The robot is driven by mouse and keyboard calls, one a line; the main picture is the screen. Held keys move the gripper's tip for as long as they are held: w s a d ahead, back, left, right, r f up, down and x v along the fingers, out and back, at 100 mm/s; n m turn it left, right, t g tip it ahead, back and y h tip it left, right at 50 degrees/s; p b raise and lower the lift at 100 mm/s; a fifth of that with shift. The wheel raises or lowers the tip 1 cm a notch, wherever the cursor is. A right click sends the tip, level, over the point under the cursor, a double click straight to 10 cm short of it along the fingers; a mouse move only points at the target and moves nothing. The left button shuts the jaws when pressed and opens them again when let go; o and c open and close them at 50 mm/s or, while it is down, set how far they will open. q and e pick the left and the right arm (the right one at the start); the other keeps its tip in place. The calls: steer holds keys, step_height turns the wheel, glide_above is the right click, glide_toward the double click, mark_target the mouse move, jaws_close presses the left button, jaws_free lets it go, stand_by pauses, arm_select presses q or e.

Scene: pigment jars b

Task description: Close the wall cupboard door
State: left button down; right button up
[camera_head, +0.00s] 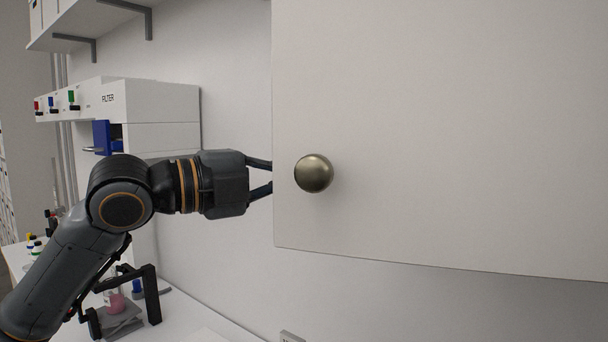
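The wall cupboard door (450,130) is a large plain off-white panel filling the right of the head view. A round brass-coloured knob (314,173) sits near its left edge, above the lower corner. My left gripper (262,176) points right at the door's left edge, level with the knob. The cupboard's inside and my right gripper are not in view.
A white cabinet marked FILTER (150,101) with coloured taps stands at the left wall. A bracketed shelf (90,24) is above it. Below my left arm, a black-framed stand (152,294) and a pink vessel (115,303) are on the white bench (190,318).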

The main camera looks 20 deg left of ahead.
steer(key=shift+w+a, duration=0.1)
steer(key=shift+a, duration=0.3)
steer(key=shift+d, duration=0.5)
